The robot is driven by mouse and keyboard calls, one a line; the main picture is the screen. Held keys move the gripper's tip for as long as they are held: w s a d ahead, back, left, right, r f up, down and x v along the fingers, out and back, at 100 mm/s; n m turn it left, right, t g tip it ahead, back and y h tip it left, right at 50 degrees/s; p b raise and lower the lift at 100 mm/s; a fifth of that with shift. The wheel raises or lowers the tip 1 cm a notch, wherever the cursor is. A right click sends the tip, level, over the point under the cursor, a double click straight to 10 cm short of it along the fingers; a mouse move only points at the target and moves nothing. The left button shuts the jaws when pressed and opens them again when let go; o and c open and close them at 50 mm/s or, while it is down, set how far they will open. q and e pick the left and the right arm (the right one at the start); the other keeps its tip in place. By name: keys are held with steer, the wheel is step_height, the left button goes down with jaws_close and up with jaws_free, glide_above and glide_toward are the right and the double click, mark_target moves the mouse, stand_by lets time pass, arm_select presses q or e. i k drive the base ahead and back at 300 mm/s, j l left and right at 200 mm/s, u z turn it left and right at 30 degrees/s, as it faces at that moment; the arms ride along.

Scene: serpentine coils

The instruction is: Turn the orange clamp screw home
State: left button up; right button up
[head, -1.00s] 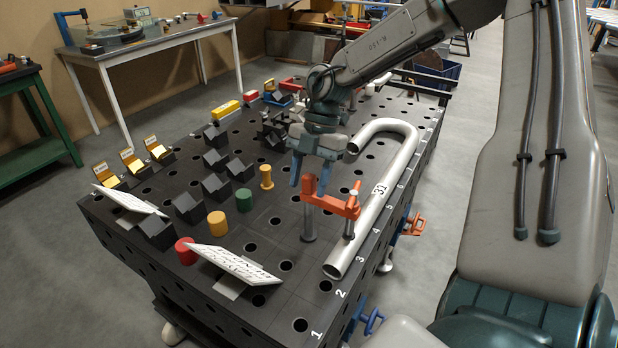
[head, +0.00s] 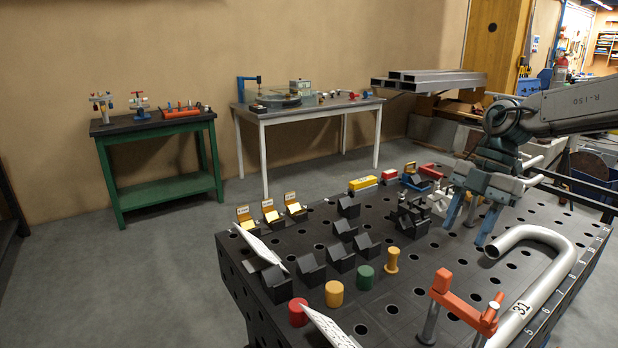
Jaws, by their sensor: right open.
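The orange clamp (head: 462,303) stands on a grey post in the black perforated table, at the lower right of the head view. Its arm reaches right towards the bent silver pipe (head: 545,283) marked 31. A thin upright screw (head: 494,308) passes through the clamp's right end; its lower end and its contact with the pipe are hard to see. My right gripper (head: 464,236) is open and empty, fingers pointing down, above and beyond the clamp and apart from it. My left gripper is not in view.
The black table (head: 400,306) carries several black V-blocks (head: 342,257), red, yellow and green cylinders, and white tilted cards (head: 262,247). A green bench (head: 160,190) and a grey-topped table (head: 300,112) stand behind. Open floor lies at left.

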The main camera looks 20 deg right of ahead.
mark_target(492, 310)
steer(key=k, duration=1)
